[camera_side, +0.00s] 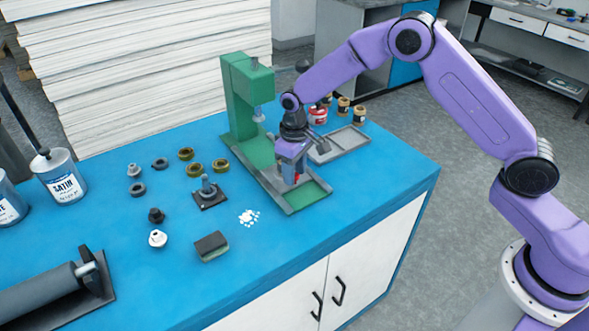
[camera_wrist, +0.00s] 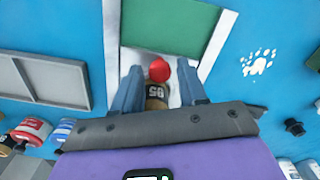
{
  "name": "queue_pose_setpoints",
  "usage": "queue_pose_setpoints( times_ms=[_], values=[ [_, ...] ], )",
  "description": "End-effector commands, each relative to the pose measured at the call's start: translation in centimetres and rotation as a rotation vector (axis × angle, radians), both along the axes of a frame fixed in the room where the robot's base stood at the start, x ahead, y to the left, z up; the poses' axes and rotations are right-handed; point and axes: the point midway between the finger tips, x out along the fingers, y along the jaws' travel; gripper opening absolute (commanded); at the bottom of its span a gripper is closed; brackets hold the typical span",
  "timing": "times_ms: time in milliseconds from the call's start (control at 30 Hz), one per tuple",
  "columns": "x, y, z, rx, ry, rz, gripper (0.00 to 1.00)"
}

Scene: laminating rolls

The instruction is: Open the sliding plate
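The green sliding plate (camera_side: 308,194) lies in a pale grey frame at the foot of a green press (camera_side: 242,105). In the wrist view the plate (camera_wrist: 170,25) shows at the top, between pale side rails. A red round knob (camera_wrist: 159,70) sits by the plate's near edge; a bit of red (camera_side: 296,179) shows under my gripper in the side view. My gripper (camera_side: 294,168) is low over the frame. In the wrist view its two blue fingers (camera_wrist: 158,82) stand on either side of the knob, with gaps visible. A brown part with dark figures is partly hidden below the knob.
A grey tray (camera_side: 340,143) lies right of the press, with red and brown cans behind it. White spilled bits (camera_side: 249,217), a stamp-like piece (camera_side: 209,193), a block (camera_side: 212,246) and several rings lie to the left.

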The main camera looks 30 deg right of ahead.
Motion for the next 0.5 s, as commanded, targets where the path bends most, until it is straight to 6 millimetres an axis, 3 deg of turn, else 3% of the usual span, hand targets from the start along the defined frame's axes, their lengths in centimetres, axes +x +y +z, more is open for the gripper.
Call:
queue_pose_setpoints(
  times_ms=[33, 100, 333, 500],
  values=[
    [0.0, 0.0, 0.0, 0.0, 0.0, 0.0, 0.23],
    [0.0, 0.0, 0.0, 0.0, 0.0, 0.0, 0.0],
    [-0.4, 0.0, 0.0, 0.0, 0.001, 0.001, 0.0],
    [-2.1, 0.1, 0.1, 0.0, 0.001, 0.002, 0.0]
  ],
)
